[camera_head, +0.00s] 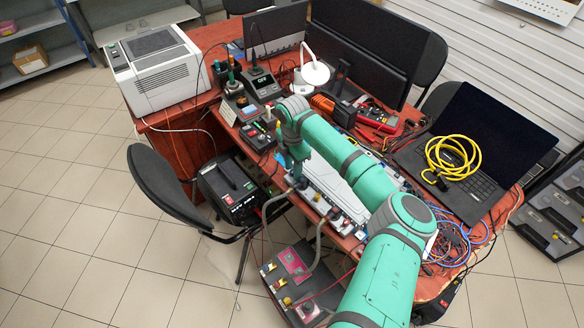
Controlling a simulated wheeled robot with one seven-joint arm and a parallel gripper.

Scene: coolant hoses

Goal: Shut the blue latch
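My teal arm reaches up from the lower right over the red-brown table, and its wrist bends down at the table's near side. My gripper (298,180) points down beside a long pale grey housing (335,186). The fingers are small and dark, and I cannot tell whether they are open or shut. I cannot pick out a blue latch with certainty; it may be hidden by my arm or too small to see. Grey hoses (318,245) run from the housing's near edge down to a dark grey box (290,285) with pink panels and yellow and red knobs.
A black power unit (229,190) and a black chair (165,185) stand left of my gripper. A printer (155,70), a soldering station (262,85), a white lamp (312,73), a laptop with coiled yellow cable (455,158) and loose blue cables (470,240) crowd the table. The tiled floor at left is clear.

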